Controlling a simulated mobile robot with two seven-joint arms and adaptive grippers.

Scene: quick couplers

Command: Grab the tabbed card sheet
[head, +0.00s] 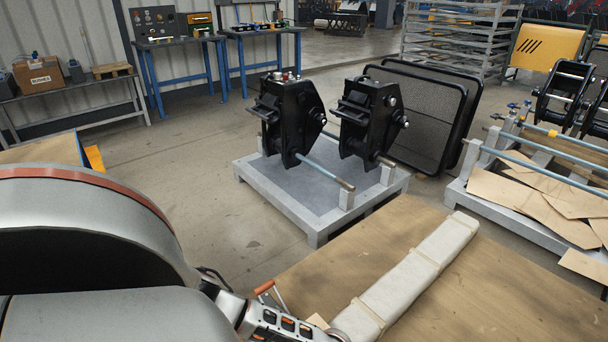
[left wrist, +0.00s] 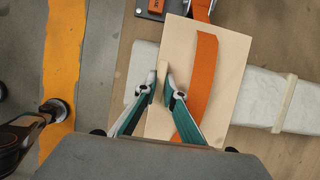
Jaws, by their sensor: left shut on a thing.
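The tabbed card sheet (left wrist: 228,75) is a pale tan rectangle in the left wrist view, with an upright tab (left wrist: 163,82) near its left side. My left gripper (left wrist: 162,88) is over the sheet, its two teal-and-grey fingers closed on the tab from either side. An orange strap (left wrist: 205,70) lies across the sheet, right of the fingers. In the head view a small tan corner (head: 318,321), probably the sheet, shows beside my left arm; the fingertips are hidden there. My right gripper is in neither view.
A long pale wrapped bar (head: 415,270) lies on the brown tabletop (head: 510,285), and the sheet overlaps it in the wrist view. A grey pallet (head: 320,237) with two black couplers (head: 290,115) stands beyond. Cardboard pieces (head: 525,200) lie at right.

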